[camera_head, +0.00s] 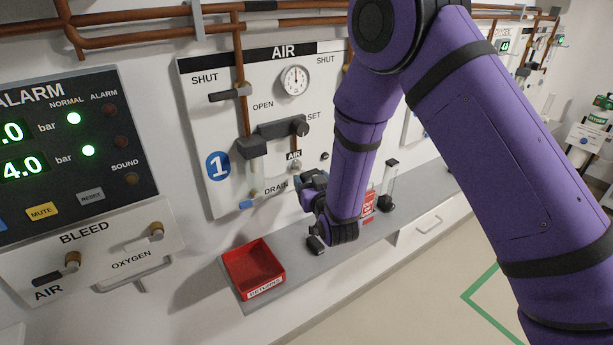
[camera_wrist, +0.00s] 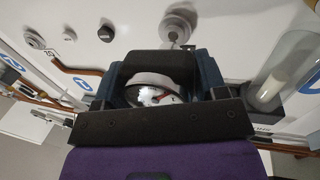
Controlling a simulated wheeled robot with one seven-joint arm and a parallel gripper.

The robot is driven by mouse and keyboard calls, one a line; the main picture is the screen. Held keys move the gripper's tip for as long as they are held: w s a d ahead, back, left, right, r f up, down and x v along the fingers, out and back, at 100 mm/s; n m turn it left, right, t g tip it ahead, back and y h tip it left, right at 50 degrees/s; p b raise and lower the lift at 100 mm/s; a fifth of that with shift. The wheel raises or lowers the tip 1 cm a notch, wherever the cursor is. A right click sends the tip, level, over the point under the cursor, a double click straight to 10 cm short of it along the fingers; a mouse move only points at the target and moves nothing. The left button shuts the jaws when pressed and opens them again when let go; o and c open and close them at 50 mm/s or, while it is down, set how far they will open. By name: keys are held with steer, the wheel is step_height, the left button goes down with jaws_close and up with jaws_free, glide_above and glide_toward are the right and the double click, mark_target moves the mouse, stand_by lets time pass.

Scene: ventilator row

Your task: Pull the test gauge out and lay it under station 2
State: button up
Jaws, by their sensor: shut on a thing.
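The test gauge (camera_wrist: 155,96), with a white round dial and a red needle, sits between the fingers of my gripper (camera_wrist: 158,78) in the wrist view. My gripper is shut on it. In the head view my gripper (camera_head: 314,192) is in front of the lower right of the station 1 panel (camera_head: 225,110), above the grey shelf. The gauge cannot be made out there. Whether it is still seated in an outlet cannot be told. Station 2's panel is mostly hidden behind my arm in the head view.
A red RETURNS tray (camera_head: 252,290) stands on the shelf (camera_head: 325,262) at left. A red item (camera_head: 369,204) and a clear tube on a dark base (camera_head: 389,187) stand right of my gripper. The alarm panel (camera_head: 70,150) is at far left. Copper pipes run above.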

steer(key=shift+s+d, duration=0.1)
steer(key=shift+s, duration=0.05)
steer(key=s+d, duration=0.3)
steer(key=s, duration=0.2)
steer(key=shift+s+d, duration=0.25)
steer(key=shift+d, duration=0.15)
stand_by(1.1)
stand_by(0.3)
